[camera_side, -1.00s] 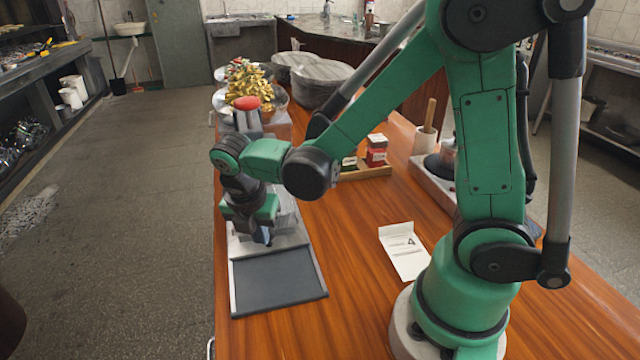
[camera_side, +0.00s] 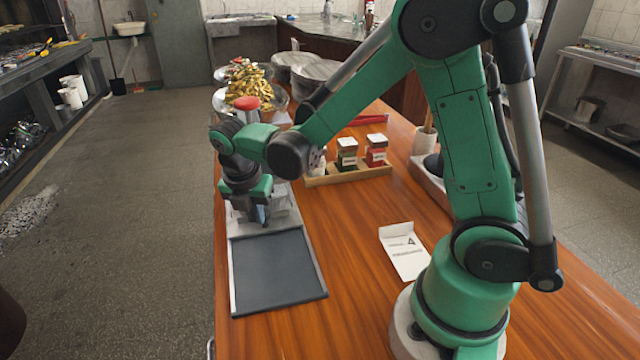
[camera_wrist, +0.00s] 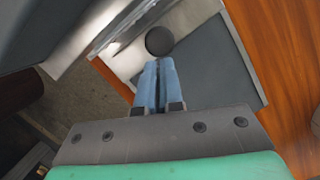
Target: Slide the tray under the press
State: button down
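The pale metal tray (camera_side: 285,220) lies flat at the far end of a dark framed bed (camera_side: 277,268), its far part hidden behind my arm. A dark round knob (camera_wrist: 159,41) stands on the tray in the wrist view. My gripper (camera_side: 259,222) is low over the tray's near part. Its blue fingers (camera_wrist: 158,62) are together, with their tips at the knob; I cannot tell whether they touch it. The press's red-topped post (camera_side: 247,104) rises beyond my wrist, the rest mostly hidden.
A wooden rack of jars (camera_side: 348,174) and a white card (camera_side: 404,250) are to the right on the wooden table. Gold-wrapped items (camera_side: 247,85) and covered round dishes (camera_side: 318,80) stand at the back. The table's left edge is close to the bed.

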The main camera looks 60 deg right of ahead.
jog(key=a, duration=0.1)
jog(key=a+r, duration=0.1)
jog(key=s+a, duration=0.1)
jog(key=a, duration=0.1)
jog(key=shift+s+r, duration=0.1)
jog(key=shift+r, duration=0.25)
jog(key=w+v, duration=0.1)
jog(key=v, duration=0.7)
jog(key=s+d+m+t+y, duration=0.2)
jog(key=s+m+t, duration=0.4)
jog(key=m, duration=1.5)
jog(key=shift+s+d+f+y, duration=0.25)
jog(key=shift+s+d+y, duration=0.1)
jog(key=shift+d, duration=0.15)
